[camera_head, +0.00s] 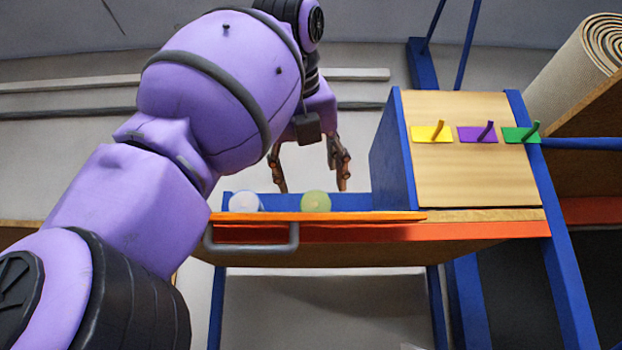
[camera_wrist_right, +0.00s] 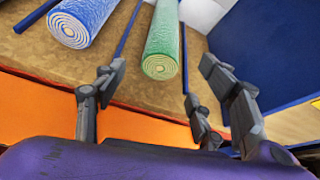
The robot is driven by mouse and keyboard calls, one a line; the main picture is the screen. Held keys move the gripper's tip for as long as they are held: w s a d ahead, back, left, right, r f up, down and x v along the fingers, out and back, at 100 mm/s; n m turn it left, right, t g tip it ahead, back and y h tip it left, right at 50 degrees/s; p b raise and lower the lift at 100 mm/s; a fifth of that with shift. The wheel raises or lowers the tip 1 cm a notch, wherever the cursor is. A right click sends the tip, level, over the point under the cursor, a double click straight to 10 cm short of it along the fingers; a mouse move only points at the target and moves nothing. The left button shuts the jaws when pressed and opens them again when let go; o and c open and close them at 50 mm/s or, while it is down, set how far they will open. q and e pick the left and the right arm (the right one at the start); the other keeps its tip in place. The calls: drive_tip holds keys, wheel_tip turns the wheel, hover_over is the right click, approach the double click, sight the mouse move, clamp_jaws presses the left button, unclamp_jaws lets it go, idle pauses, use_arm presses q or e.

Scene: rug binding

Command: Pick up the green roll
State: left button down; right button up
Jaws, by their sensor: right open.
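The green roll (camera_head: 315,200) lies on the shelf with its spiral end facing me, below my right gripper (camera_head: 312,187) in the head view. In the right wrist view the green roll (camera_wrist_right: 164,40) lies lengthwise, running away from the camera, beyond and between the spread fingers of the right gripper (camera_wrist_right: 155,85). The right gripper is open and empty, and no finger visibly touches the roll. A blue roll (camera_head: 243,202) lies left of the green one and also shows in the wrist view (camera_wrist_right: 82,22). My left gripper is not in view.
The shelf has an orange front edge (camera_head: 350,217) with a grey handle (camera_head: 252,246) below. Blue dividers separate the rolls; a tall blue panel (camera_head: 393,155) stands to the right. Yellow, purple and green pegs sit on a wooden board (camera_head: 470,180). A large beige roll (camera_head: 575,70) leans at far right.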

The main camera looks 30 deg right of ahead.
sight(313, 199)
drive_tip(key=shift+s+a, duration=0.2)
drive_tip(key=x, duration=0.8)
drive_tip(key=shift+d+r, duration=0.1)
drive_tip(key=c, duration=1.3)
